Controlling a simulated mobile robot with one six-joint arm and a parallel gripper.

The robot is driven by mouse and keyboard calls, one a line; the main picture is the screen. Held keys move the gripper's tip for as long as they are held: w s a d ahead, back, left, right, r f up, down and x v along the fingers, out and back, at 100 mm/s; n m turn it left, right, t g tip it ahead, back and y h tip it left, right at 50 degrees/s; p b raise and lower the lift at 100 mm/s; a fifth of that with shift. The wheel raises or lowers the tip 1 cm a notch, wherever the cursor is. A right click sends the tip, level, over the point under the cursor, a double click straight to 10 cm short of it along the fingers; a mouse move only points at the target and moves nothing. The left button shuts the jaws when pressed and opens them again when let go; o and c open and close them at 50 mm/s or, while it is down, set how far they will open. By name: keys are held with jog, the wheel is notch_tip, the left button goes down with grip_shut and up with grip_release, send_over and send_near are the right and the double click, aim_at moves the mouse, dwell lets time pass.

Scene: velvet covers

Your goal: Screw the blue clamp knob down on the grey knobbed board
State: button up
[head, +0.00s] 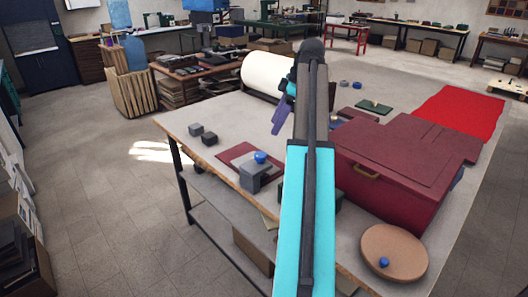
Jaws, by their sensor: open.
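A blue knob (260,157) sits on top of a grey block-like piece (253,177) near the table's left front edge. The piece stands at the edge of a dark red flat board or cover (237,152). I cannot tell how far down the knob is screwed. My gripper (278,122), with purple fingers, is open beyond the knob and slightly to its right, above the table and apart from the knob. It looks empty. My arm hides part of the table's middle.
A large dark red box (390,178) with a brass handle stands right of my arm. A round brown board (394,252) with another blue knob (383,262) lies in front. Two dark blocks (202,134), a white roll (268,73), a green board (373,107) and red cloth (458,112) lie around.

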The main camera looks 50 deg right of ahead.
aim_at(261, 154)
jog(key=shift+p+x, duration=0.65)
jog(key=shift+x, duration=5.85)
